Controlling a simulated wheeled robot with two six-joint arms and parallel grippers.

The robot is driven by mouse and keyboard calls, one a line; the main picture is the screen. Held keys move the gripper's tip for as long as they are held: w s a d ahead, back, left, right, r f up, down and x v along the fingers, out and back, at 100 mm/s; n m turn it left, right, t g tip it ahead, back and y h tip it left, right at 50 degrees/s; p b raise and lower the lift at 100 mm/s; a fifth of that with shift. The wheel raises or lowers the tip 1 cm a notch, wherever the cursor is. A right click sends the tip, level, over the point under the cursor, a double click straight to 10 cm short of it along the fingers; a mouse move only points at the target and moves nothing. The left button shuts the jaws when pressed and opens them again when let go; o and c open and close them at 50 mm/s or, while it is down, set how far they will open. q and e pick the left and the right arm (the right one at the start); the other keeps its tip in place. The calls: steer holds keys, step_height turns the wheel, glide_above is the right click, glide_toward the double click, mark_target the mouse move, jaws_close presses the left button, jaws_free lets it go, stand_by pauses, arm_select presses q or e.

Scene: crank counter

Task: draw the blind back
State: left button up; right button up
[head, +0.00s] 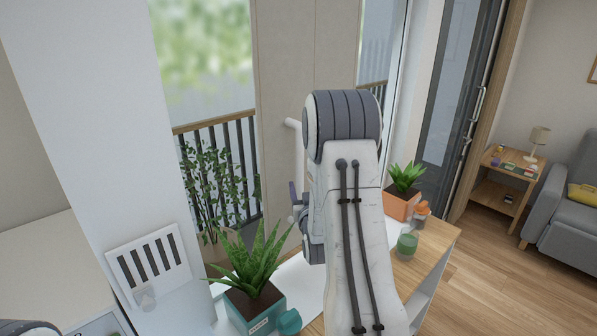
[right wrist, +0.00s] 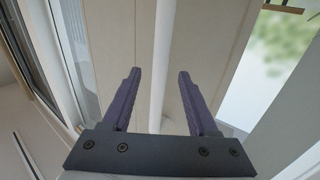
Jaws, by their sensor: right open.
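The blind is a beige panel (head: 300,60) hanging across the middle of the window, with clear glass on both sides of it in the head view. It also fills the middle of the right wrist view (right wrist: 205,45). In the head view my right arm hides most of the bar. My left gripper is out of view.
A plant in a teal pot (head: 253,306), a plant in an orange pot (head: 400,205) and a green cup (head: 407,244) stand on the wooden counter (head: 433,243) around my right arm.

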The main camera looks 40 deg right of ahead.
mark_target(301, 178)
steer(key=p+x, duration=0.2)
steer(key=x, duration=0.2)
steer(key=shift+w+d+r, duration=0.15)
steer(key=shift+w, duration=0.05)
steer(key=shift+x, duration=0.75)
steer(key=shift+c, duration=0.2)
jaws_close()
stand_by(0.5)
